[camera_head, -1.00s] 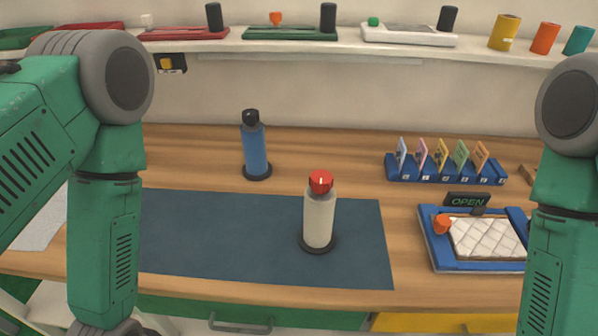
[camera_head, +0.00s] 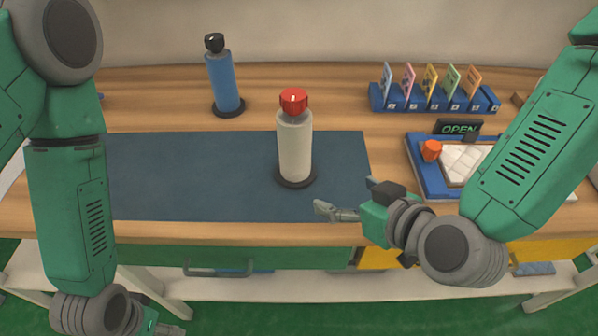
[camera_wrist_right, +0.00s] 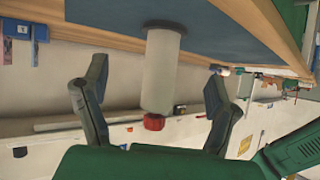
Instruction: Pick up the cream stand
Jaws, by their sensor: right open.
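The cream stand (camera_head: 295,150) is an upright cylinder with a red knob on top and a dark round base. It stands on the dark blue mat (camera_head: 200,180), near the mat's right end. My right gripper (camera_head: 345,197) is open and empty, to the right of and nearer than the stand, by the table's front edge. In the right wrist view the cream stand (camera_wrist_right: 160,70) shows upside down between the open fingers (camera_wrist_right: 160,105), apart from them. My left gripper (camera_head: 165,325) is low at the bottom left, in front of the table, mostly cut off and partly hidden by my arm.
A blue stand (camera_head: 224,82) with a black knob is behind and left of the cream one. A blue card rack (camera_head: 435,104) is at the back right.

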